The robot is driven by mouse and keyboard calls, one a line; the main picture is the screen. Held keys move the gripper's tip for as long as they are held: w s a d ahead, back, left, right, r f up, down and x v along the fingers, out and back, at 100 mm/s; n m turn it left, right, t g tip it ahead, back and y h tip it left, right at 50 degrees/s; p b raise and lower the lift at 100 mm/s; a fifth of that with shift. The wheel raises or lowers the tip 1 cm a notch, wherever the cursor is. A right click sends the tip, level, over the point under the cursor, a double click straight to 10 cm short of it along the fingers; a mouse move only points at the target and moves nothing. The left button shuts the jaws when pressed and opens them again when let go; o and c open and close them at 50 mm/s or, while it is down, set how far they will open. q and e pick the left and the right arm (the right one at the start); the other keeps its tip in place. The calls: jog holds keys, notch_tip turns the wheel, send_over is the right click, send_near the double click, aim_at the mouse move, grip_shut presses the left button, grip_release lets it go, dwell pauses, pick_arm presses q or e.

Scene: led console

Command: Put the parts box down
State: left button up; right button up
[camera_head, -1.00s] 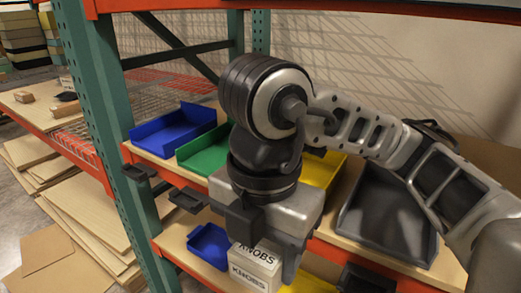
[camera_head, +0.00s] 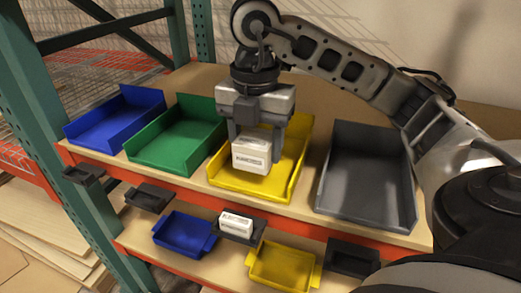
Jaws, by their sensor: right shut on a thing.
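My right gripper (camera_head: 257,150) points down and is shut on a white parts box (camera_head: 250,158) with a dark printed label too small to read now. It holds the box over the front part of the yellow bin (camera_head: 288,168) on the upper shelf. The box covers part of the bin's floor; I cannot tell whether it touches it. My left gripper is not in view.
Blue (camera_head: 118,120), green (camera_head: 178,138) and grey (camera_head: 368,175) bins flank the yellow one. Below are smaller blue (camera_head: 185,234) and yellow (camera_head: 283,266) bins. Another white box (camera_head: 237,222) sits on a black holder at the shelf front. A green post (camera_head: 80,165) stands left.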

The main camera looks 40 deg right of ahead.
aim_at(261, 147)
jog(key=shift+w+d, duration=0.4)
jog(key=shift+d, duration=0.2)
jog(key=shift+w+d+f+b, duration=0.1)
jog(key=shift+d+f+b, duration=0.15)
jog(key=shift+f, duration=0.35)
jog(key=shift+w+d+f+b, duration=0.15)
jog(key=shift+f+b, duration=0.15)
jog(key=shift+f, duration=0.25)
jog(key=shift+s+f, duration=0.1)
jog(key=shift+f, duration=0.5)
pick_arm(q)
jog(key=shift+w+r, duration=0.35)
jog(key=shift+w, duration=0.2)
pick_arm(e)
jog(key=shift+f, duration=0.15)
jog(key=o, duration=1)
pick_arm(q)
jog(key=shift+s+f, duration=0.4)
